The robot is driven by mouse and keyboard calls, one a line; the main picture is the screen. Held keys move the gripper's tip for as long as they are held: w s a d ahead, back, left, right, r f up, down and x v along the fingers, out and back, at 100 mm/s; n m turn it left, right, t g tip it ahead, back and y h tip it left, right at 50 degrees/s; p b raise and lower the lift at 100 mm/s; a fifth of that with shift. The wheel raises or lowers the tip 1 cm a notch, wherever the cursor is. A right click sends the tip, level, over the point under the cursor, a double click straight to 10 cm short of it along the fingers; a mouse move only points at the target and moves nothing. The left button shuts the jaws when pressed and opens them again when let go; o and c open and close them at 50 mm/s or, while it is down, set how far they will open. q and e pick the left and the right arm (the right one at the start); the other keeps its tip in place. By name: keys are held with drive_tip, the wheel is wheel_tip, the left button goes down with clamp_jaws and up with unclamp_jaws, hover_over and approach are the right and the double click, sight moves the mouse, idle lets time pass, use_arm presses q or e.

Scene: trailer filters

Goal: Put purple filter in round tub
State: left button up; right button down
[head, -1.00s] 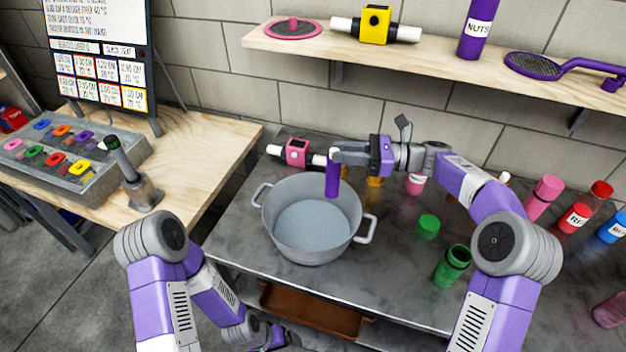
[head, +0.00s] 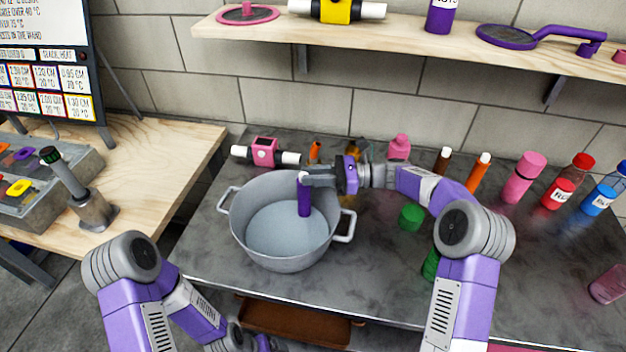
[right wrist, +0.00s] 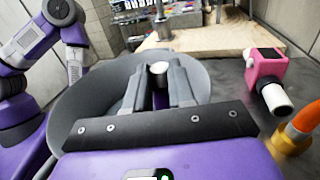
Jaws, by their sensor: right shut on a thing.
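The purple filter (head: 305,198) is a slim purple cylinder with a white top end. My right gripper (head: 304,178) is shut on it near the top and holds it roughly upright over the right part of the tub's opening. I cannot tell whether its lower end is below the rim. In the right wrist view its white end (right wrist: 159,68) shows between the fingers. The round tub (head: 248,246) is a grey pot with two side handles on the dark counter, and its visible inside is empty. My left gripper (head: 262,342) is low at the bottom edge, partly cut off, its jaws unclear.
A pink and white device (head: 264,152) lies behind the tub. Several bottles, including a red-capped one (head: 567,184), stand to the right, and a green cap (head: 411,216) lies near my right arm. A shelf (head: 400,42) hangs above. A wooden table (head: 160,160) stands left.

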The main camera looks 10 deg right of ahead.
drive_tip(key=shift+f, duration=0.15)
drive_tip(key=c, duration=1)
unclamp_jaws()
drive_tip(key=shift+o, duration=0.2)
drive_tip(key=d+p, duration=0.3)
drive_tip(key=d, duration=0.9)
drive_tip(key=shift+s, duration=0.45)
